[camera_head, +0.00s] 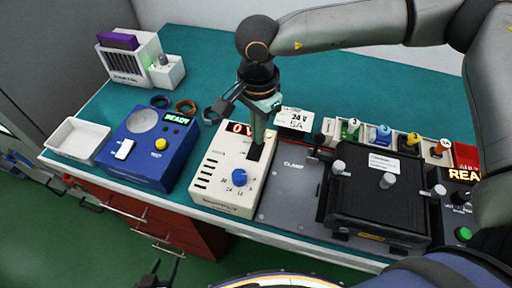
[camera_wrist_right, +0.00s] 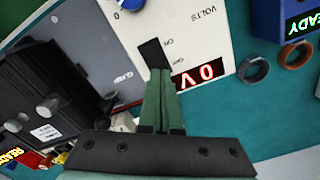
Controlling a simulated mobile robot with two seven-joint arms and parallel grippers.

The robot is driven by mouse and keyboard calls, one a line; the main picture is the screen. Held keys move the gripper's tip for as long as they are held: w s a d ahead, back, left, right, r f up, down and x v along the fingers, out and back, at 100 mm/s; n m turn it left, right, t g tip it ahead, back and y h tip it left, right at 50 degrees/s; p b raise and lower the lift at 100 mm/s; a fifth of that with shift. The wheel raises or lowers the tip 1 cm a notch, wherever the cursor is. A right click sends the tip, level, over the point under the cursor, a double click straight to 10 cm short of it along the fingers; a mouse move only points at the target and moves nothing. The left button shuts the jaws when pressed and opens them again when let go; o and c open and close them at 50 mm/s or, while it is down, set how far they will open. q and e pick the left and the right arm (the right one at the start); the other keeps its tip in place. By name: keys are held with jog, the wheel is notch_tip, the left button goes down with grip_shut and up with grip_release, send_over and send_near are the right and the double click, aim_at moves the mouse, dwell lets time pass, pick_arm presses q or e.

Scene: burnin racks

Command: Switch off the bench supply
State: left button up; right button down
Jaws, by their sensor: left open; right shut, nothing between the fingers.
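The bench supply (camera_head: 222,175) is a cream box with a blue knob (camera_head: 239,177) and a red display (camera_head: 238,129) reading 0 V. My right gripper (camera_head: 258,140) is shut and empty, pointing down over its black switch (camera_head: 254,152). In the right wrist view the closed green fingertips (camera_wrist_right: 158,75) are at the edge of the dark switch (camera_wrist_right: 153,54), beside the lettering. I cannot tell whether they touch it. The fingers hide part of the switch. My left gripper (camera_head: 160,274) is open and empty at the bottom edge, away from the bench.
A blue device (camera_head: 150,148) with a green READY display and a white tray (camera_head: 78,139) stand to the left. A black clamped fixture (camera_head: 378,190) on a grey plate is to the right. Two rings (camera_head: 173,104) and a 24 V 5A card (camera_head: 296,119) lie behind.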

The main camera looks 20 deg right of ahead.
jog(key=shift+f+b, duration=0.45)
jog(key=shift+f, duration=0.1)
jog(key=shift+r, duration=0.1)
jog(key=shift+r+p, duration=1.95)
jog(key=shift+r, duration=1.55)
jog(key=shift+f, duration=0.1)
